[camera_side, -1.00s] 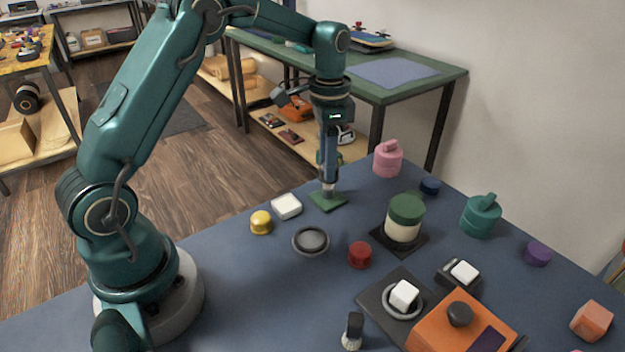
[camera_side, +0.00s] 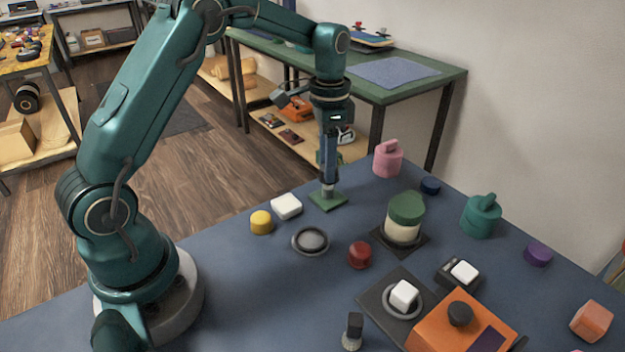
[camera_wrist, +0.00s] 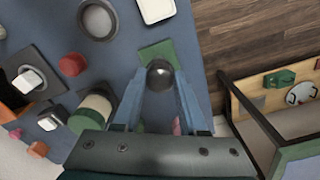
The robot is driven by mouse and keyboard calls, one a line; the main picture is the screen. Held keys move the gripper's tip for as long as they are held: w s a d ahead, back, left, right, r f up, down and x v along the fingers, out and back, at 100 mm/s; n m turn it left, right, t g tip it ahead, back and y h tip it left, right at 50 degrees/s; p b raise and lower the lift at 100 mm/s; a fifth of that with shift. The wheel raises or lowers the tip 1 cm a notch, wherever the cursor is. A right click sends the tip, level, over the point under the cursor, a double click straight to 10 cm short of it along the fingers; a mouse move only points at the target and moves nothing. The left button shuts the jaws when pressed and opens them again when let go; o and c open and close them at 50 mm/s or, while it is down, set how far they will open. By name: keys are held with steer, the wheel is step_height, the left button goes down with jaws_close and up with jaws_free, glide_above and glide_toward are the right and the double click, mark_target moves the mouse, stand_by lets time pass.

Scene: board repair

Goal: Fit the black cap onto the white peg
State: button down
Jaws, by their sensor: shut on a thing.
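My gripper (camera_side: 328,184) points straight down over a small green square plate (camera_side: 327,202) and is shut on a dark round piece, which looks like the black cap (camera_wrist: 160,76). In the wrist view the cap sits between the two fingertips, above the green plate (camera_wrist: 155,50). In the side view the fingers hide most of the cap. A short pale piece, probably the white peg (camera_side: 328,193), shows just below the fingertips on the plate. I cannot tell whether the cap touches the peg or how far it is over it.
A white block (camera_side: 286,206), a yellow cylinder (camera_side: 261,222) and a grey round dish (camera_side: 310,241) lie left and in front of the plate.

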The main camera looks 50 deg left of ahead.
steer(key=shift+f, duration=1.1)
steer(key=shift+f, duration=0.55)
stand_by(0.4)
steer(key=c, duration=0.7)
jaws_free()
steer(key=shift+c, duration=0.2)
steer(key=shift+r, duration=5.45)
